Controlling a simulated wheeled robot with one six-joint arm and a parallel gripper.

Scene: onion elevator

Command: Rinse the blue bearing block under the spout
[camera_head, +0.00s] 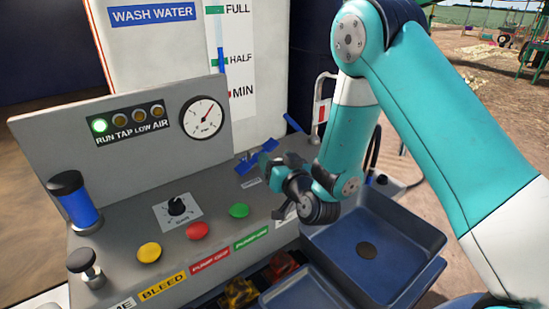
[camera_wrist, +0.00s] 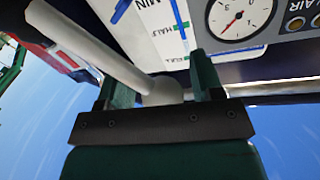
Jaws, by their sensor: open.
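My gripper (camera_head: 272,166) is over the back right of the grey console, beside a blue cross-shaped handle (camera_head: 246,167). It also shows in the wrist view (camera_wrist: 160,82), with its two fingers apart. A white pipe (camera_wrist: 95,45) runs into the gap between the fingers there and ends in a rounded tip; I cannot tell whether it touches them. I cannot tell whether this pipe is the spout. I cannot make out a blue bearing block in either view. The dark blue basin (camera_head: 420,235), with a round drain, lies below and right of my gripper.
The console (camera_head: 120,245) carries yellow (camera_head: 149,253), red (camera_head: 197,231) and green (camera_head: 239,210) buttons, and a blue cylinder with a black cap (camera_head: 80,205). A blue tray (camera_head: 305,290) and red and yellow items (camera_head: 240,292) lie at the front. The white wash water tank (camera_head: 150,55) stands behind.

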